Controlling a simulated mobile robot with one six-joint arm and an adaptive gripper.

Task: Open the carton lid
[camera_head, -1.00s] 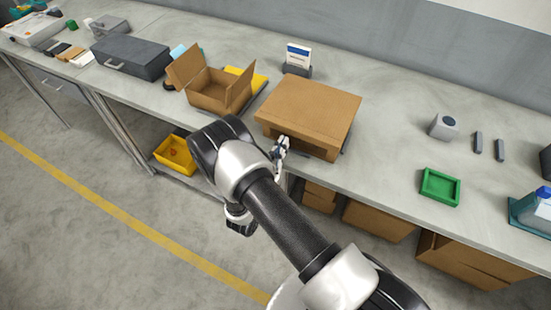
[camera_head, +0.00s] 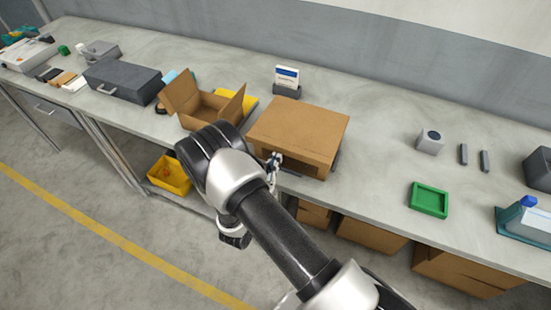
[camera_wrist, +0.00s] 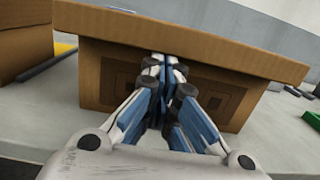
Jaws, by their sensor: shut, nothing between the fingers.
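The closed carton (camera_head: 315,160) stands on the bench near its front edge, with its flat brown lid (camera_head: 300,128) lying on top and overhanging the front. In the wrist view the lid's front edge (camera_wrist: 225,72) runs across the top, above the carton's front wall (camera_wrist: 100,80). My gripper (camera_head: 274,160) is at the carton's front. In the wrist view its fingertips (camera_wrist: 166,66) are together and empty, at the height of the lid's front edge. I cannot tell whether they touch the lid or the wall.
An open carton (camera_head: 208,108) with raised flaps stands left of the closed one. A card in a stand (camera_head: 287,80) is behind it. A green tray (camera_head: 429,199) and a small grey device (camera_head: 430,141) lie right. Bench space between them is clear.

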